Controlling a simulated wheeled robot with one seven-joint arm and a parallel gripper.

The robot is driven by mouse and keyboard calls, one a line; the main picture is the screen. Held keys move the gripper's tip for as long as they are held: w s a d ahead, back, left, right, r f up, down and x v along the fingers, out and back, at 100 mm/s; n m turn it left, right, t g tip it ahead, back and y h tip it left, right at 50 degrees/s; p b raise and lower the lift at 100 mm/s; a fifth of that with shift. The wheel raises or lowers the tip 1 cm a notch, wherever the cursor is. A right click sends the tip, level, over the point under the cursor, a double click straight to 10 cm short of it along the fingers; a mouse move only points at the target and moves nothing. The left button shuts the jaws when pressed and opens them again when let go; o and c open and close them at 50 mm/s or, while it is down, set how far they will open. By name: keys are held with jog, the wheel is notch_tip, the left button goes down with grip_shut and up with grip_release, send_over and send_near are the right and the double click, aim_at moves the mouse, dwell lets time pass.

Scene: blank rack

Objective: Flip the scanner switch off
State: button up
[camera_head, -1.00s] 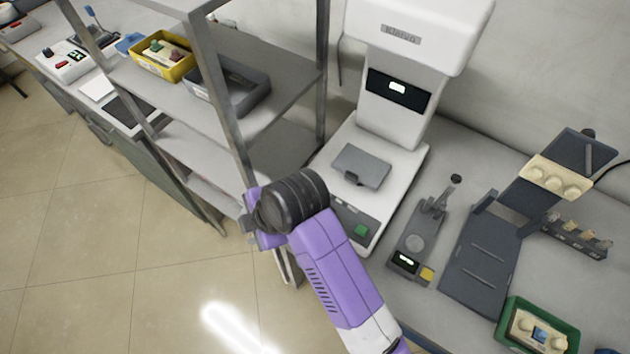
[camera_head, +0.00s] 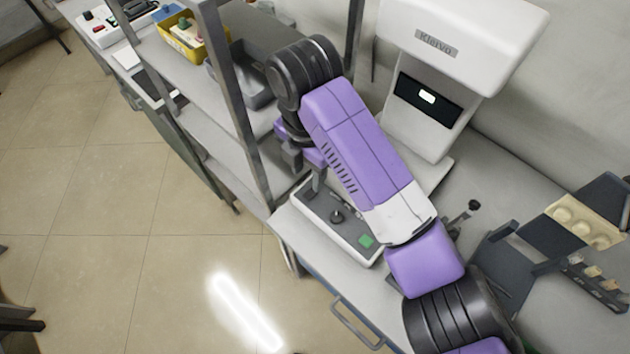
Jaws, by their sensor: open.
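The scanner (camera_head: 436,45) is a tall white machine labelled "Kleivo", with a lit dark display on its column. Its low base (camera_head: 330,237) reaches to the bench's front edge. The base's front panel has a green button (camera_head: 366,241) and a small dark lever or knob (camera_head: 337,216), which looks like the switch; its exact position is hard to tell. My gripper (camera_head: 305,170) is open and empty, pointing down just above and to the left of the dark lever. My purple arm hides much of the base top, and the fingers are only partly visible.
A grey metal rack (camera_head: 232,100) stands close on the left of my gripper, holding a yellow bin (camera_head: 185,38) and a grey tray (camera_head: 258,88). Dark holders (camera_head: 590,215) stand on the bench at right. A drawer handle (camera_head: 355,325) juts out below the bench edge.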

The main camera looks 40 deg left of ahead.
aim_at(309, 195)
jog(key=shift+f+p, duration=0.45)
jog(key=shift+f, duration=3.4)
grip_shut()
